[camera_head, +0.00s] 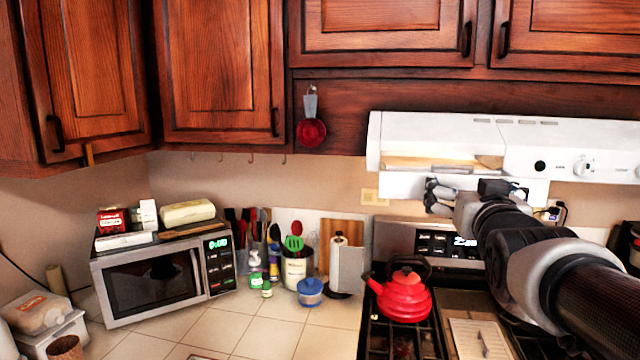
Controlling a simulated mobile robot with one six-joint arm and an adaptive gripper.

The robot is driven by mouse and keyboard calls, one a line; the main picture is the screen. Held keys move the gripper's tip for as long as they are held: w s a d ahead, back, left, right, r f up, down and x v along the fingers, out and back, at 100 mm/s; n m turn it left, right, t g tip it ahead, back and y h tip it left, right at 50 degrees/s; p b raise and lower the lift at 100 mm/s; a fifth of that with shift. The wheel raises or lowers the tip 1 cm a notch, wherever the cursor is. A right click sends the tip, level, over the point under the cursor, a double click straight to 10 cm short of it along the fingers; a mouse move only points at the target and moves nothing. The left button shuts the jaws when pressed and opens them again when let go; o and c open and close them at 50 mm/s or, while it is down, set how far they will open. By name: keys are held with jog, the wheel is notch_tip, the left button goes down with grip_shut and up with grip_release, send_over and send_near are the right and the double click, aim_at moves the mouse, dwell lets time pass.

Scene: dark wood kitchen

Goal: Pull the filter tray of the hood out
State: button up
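The white range hood (440,140) hangs under the wooden cabinets at the right. Along its lower front a white panel (400,186), which looks like the filter tray, shows below the hood's body. An open, lit gap lies above that panel. My gripper (430,195) is at the panel's lower edge, in front of its left-middle part. Its fingers are small and partly hidden by my wrist, so I cannot tell whether they touch or hold the panel.
A microwave (160,275) stands on the counter at the left. Utensils (293,243) and a paper towel holder (347,265) stand between them. A red pan (311,132) hangs left of the hood.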

jog(key=shift+o, duration=0.2)
jog(key=shift+w, duration=0.1)
jog(key=v, duration=1.2)
jog(key=s+a+f+n+g+y+b, duration=0.1)
jog(key=s+a+f+g, duration=0.2)
jog(key=f, duration=0.7)
jog(key=s+a+f+g+y, duration=0.2)
jog(key=s+a+f+g, duration=0.15)
jog(key=f, duration=0.55)
jog(key=s+a+f+n+g+y+b, duration=0.1)
jog(key=s+a+f+g, duration=0.4)
jog(key=s+f, duration=0.6)
jog(key=shift+s+a+f+n+g+y, duration=0.25)
jog(key=shift+s+n+g+y, duration=0.2)
jog(key=shift+n+g, duration=0.2)
